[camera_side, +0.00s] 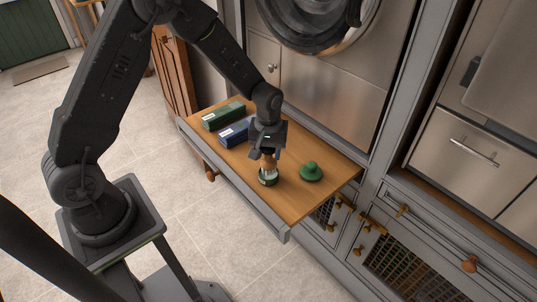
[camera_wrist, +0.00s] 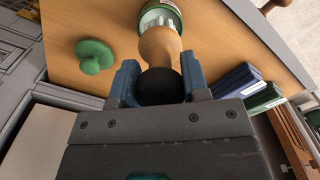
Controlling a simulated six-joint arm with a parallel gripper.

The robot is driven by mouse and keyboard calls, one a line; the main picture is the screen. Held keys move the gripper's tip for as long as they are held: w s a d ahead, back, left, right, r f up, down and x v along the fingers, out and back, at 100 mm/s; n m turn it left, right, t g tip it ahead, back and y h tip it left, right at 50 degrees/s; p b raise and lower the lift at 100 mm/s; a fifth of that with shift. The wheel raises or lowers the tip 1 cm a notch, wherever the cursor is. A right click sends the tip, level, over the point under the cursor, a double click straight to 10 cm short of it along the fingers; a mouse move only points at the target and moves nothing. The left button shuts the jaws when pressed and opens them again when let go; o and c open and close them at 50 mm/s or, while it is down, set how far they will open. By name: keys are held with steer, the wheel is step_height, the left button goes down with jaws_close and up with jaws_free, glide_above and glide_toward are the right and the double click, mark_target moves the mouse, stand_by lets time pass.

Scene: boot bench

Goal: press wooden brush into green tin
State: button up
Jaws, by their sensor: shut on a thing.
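The wooden brush (camera_wrist: 160,45) has a pale brown turned body and a dark round end. My gripper (camera_wrist: 160,82) is shut on it around the dark end. In the side view my gripper (camera_side: 267,148) points down over the bench, with the brush (camera_side: 268,162) upright below it. The green tin (camera_side: 268,180) stands on the wooden top directly under the brush. In the wrist view the tin (camera_wrist: 158,8) shows a pale, patterned band at the top edge. The brush's lower end meets or enters the tin's mouth; how deep it sits is hidden.
A green knobbed lid (camera_side: 311,173) lies right of the tin. A green box (camera_side: 224,115) and a blue box (camera_side: 236,133) lie to the left. The wooden bench top (camera_side: 333,164) has a grey front edge and is bare towards the right. A steel-fronted appliance (camera_side: 335,85) stands behind.

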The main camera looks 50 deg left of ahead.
steer(key=shift+r, duration=2.6)
